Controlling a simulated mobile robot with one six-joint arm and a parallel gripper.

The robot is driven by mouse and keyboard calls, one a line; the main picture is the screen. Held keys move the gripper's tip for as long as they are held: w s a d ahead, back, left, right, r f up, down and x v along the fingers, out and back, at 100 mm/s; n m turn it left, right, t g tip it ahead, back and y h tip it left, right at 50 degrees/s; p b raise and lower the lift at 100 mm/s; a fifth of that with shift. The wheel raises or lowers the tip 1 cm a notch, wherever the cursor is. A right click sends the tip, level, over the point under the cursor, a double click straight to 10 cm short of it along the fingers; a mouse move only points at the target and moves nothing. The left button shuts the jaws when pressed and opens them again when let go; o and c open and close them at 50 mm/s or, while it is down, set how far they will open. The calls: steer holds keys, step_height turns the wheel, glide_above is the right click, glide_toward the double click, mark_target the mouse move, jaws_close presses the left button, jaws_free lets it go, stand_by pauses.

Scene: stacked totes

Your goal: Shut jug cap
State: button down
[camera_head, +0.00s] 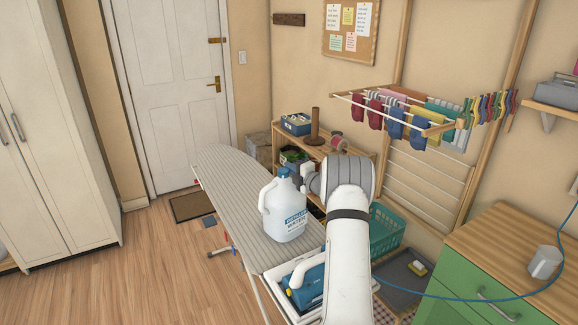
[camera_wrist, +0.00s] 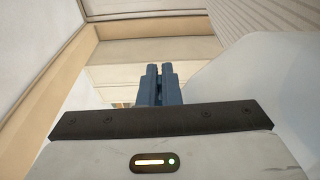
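The white jug (camera_head: 284,215) with a blue and white label stands upright on the ironing board. Its blue cap (camera_head: 284,172) shows at the top, small in the head view; I cannot tell whether it is open or shut. My gripper (camera_wrist: 160,70) shows in the wrist view with its two blue-grey fingers close together and nothing visible between them. In the head view my wrist is just right of the jug's top, and the fingers are hard to make out there. A smooth pale surface, probably the jug (camera_wrist: 265,85), fills the right of the wrist view.
The striped ironing board (camera_head: 225,175) bears the jug, with a blue iron (camera_head: 309,285) at its near end. A wooden shelf (camera_head: 345,150) stands behind my wrist. A drying rack (camera_head: 400,113) with clothes and a green basket (camera_head: 385,235) are to the right. Floor at left is clear.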

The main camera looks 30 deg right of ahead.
steer(key=shift+f+m, duration=0.2)
steer(key=shift+m, duration=0.1)
steer(key=c, duration=2.1)
jaws_free()
steer(key=o, duration=0.5)
steer(key=shift+c, duration=0.2)
steer(key=shift+s+f, duration=0.15)
steer(key=shift+s, duration=0.05)
